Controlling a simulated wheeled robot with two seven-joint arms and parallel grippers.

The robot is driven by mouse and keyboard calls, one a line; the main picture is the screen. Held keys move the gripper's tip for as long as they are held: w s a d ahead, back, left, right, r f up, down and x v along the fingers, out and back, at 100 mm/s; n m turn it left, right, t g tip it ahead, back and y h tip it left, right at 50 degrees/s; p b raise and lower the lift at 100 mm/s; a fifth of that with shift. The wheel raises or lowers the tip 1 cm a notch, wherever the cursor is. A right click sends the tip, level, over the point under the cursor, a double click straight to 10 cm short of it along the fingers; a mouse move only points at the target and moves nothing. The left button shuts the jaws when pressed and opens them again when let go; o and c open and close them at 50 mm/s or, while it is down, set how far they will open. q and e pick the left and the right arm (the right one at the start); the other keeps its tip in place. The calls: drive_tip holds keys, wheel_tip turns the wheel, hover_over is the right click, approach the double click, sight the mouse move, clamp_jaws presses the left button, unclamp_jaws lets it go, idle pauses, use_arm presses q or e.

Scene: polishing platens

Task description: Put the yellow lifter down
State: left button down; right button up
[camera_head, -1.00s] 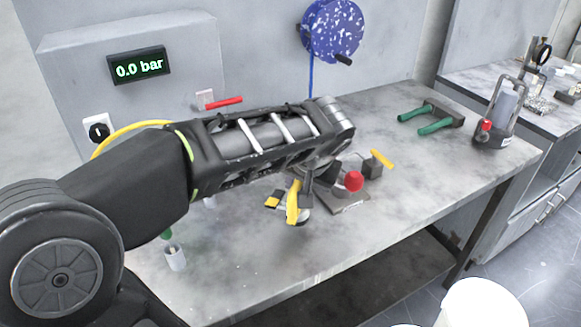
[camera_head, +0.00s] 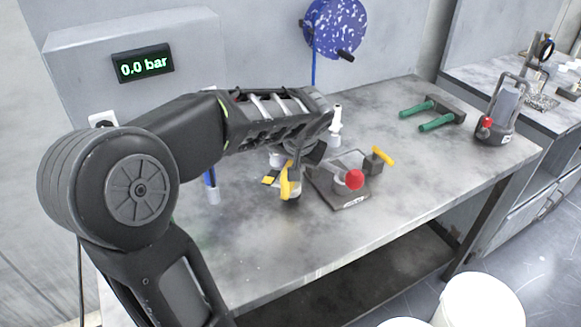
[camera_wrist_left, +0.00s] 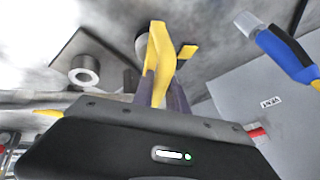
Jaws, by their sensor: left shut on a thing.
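The yellow lifter (camera_head: 285,181) is in my left gripper (camera_head: 294,168), low over the bench left of a dark plate. In the left wrist view the lifter (camera_wrist_left: 158,55) stands between the two fingers of the gripper (camera_wrist_left: 160,95), which are shut on it. I cannot tell whether the lifter touches the bench. A small yellow piece (camera_head: 270,180) shows just left of it. My right gripper is not in view.
A white bottle (camera_head: 335,125) stands behind. Green-handled pliers (camera_head: 432,113) lie farther right. The bench front (camera_head: 260,250) is clear.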

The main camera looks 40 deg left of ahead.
use_arm(q)
drive_tip(key=shift+w+f, duration=0.1)
drive_tip(key=shift+f, duration=0.6)
drive_tip(key=shift+f, duration=0.2)
drive_tip(key=c, duration=1.3)
unclamp_jaws()
drive_tip(key=shift+r, duration=0.1)
drive_tip(key=shift+r, duration=0.15)
drive_tip(key=v, duration=1.2)
drive_tip(key=shift+o, duration=0.3)
drive_tip(key=shift+b, duration=0.3)
